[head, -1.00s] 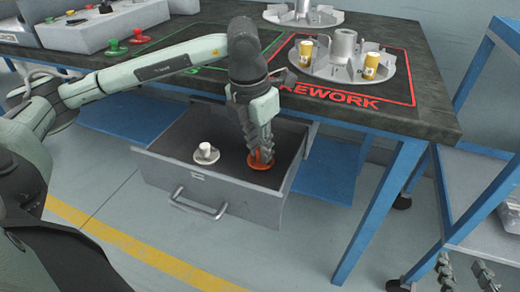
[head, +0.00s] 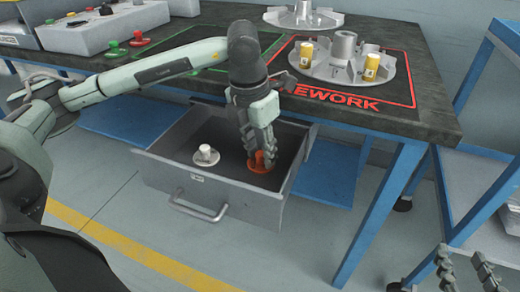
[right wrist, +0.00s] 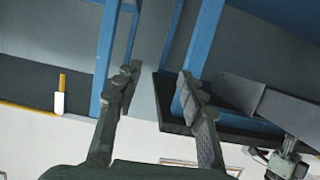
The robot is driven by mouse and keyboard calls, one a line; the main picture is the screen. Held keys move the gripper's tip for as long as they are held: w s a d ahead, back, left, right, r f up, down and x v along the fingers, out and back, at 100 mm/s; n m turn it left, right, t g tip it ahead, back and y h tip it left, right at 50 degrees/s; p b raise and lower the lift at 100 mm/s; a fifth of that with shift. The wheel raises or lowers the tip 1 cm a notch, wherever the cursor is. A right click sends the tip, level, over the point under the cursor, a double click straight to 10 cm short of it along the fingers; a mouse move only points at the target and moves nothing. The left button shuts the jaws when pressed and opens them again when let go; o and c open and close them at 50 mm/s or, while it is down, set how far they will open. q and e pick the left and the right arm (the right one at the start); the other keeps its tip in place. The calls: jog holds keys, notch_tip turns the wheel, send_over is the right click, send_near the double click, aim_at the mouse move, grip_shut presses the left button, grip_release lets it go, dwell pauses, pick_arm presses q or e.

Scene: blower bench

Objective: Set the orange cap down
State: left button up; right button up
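The orange cap (head: 257,167) is low inside the open grey drawer (head: 240,206), on its right side. My left gripper (head: 262,160) points down into the drawer with its fingertips at the cap, hiding part of it. I cannot tell whether the fingers still grip the cap or stand loosely around it. A white cap-like part (head: 206,154) stands in the drawer to the left, apart from the gripper. My right gripper (head: 463,265) is at the lower right of the head view. In the right wrist view (right wrist: 158,78) its fingers are apart and empty.
The dark bench top (head: 436,124) lies above and behind the drawer, with a finned metal impeller (head: 325,71) and two yellow-and-white containers on it. A blue bench leg (head: 375,220) stands right of the drawer. A blue shelf frame (head: 480,95) is further right.

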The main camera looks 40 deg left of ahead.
aim_at(255, 167)
dwell(0.3)
pick_arm(q)
jog(key=shift+r, duration=0.1)
notch_tip(255, 167, up, 12)
jog(key=s+p, duration=0.1)
jog(key=p, duration=0.1)
jog(key=shift+s, duration=0.4)
pick_arm(e)
jog(key=s+d+f+g+h, duration=0.3)
jog(key=s+d+f+g, duration=0.1)
jog(key=d+f, duration=0.2)
jog(key=shift+d+f+m+g, duration=0.2)
jog(key=shift+f+m+g, duration=0.1)
jog(key=shift+f, duration=0.4)
pick_arm(q)
jog(key=shift+a, duration=0.1)
